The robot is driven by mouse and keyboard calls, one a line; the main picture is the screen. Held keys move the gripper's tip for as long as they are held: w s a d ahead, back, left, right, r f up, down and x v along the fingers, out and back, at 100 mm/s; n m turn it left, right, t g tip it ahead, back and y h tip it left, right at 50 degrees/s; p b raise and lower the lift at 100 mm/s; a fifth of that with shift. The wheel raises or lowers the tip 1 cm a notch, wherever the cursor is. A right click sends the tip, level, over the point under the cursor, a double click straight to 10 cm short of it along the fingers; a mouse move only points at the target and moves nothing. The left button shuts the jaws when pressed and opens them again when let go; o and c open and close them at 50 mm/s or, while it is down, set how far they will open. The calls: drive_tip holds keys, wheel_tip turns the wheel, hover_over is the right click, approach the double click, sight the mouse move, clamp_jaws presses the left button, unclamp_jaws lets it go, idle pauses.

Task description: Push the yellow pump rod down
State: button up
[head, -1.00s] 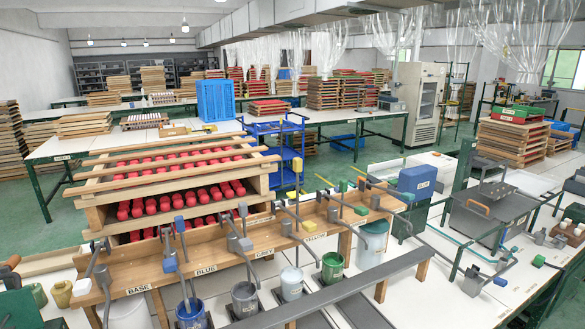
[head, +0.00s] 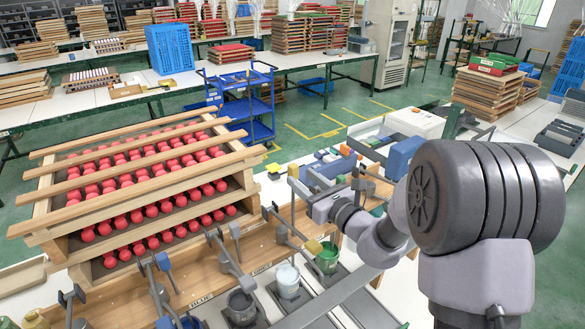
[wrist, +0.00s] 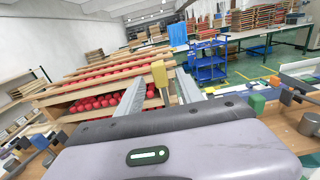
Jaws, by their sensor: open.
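The yellow pump rod's square yellow top (wrist: 159,73) shows upright in the wrist view, lined up between the two fingers of my gripper (wrist: 158,78). No contact with either finger is visible. In the head view my gripper (head: 302,178) is above the far end of the wooden pump bench, with its fingers pointing left. My gripper is open and holds nothing.
Stacked wooden racks of red pieces (head: 52,212) stand left of my gripper. Other pump levers and paint pots, including a green pot (head: 327,257), line the bench front. A blue cart (head: 243,107) stands behind. Coloured blocks lie near the gripper.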

sight(296, 173)
drive_tip(key=x, duration=0.5)
drive_tip(key=shift+r, duration=0.1)
clamp_jaws()
idle(1.2)
